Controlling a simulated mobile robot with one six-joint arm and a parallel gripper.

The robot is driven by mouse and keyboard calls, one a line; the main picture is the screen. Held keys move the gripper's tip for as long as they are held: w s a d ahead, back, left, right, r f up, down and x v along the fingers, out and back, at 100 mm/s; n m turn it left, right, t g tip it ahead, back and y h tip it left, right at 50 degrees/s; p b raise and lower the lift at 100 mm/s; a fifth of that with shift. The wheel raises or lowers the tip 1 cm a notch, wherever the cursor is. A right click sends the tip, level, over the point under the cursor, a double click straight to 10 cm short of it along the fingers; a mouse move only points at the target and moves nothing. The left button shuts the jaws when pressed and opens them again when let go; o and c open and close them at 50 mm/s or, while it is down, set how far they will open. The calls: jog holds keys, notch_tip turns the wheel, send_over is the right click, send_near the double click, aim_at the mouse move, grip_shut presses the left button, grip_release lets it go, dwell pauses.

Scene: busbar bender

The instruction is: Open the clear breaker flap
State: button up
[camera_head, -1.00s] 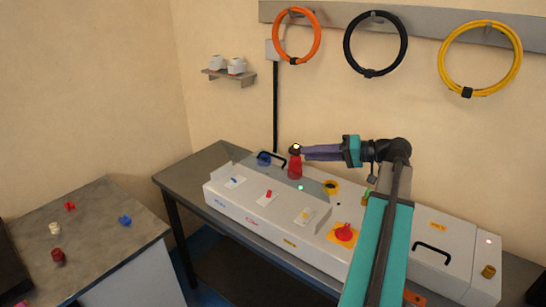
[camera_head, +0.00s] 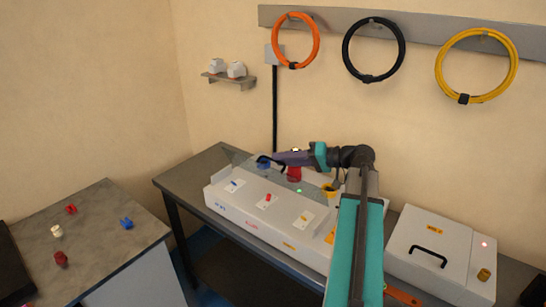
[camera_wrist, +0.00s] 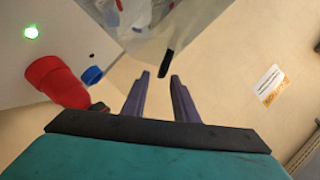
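The clear breaker flap (camera_head: 238,157) is a see-through panel along the back of the white breaker box. Its black handle (camera_head: 263,160) is at its left part. My gripper (camera_head: 275,158) is at the handle, seen from the side and partly covering it. In the wrist view, my gripper (camera_wrist: 160,75) has its two purple fingers apart with nothing visible between them. The dark handle end (camera_wrist: 168,63) shows just beyond the fingertips, in front of the clear flap (camera_wrist: 160,32). I cannot tell whether they touch. How far the flap is raised is hard to tell.
Three switches sit on the box top, including a red one (camera_head: 268,198). A white lidded box (camera_head: 430,245) is at right. A side table (camera_head: 100,240) holds small parts.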

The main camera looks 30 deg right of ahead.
jog(key=shift+p+x, duration=0.5)
jog(key=shift+x, duration=1.8)
grip_shut()
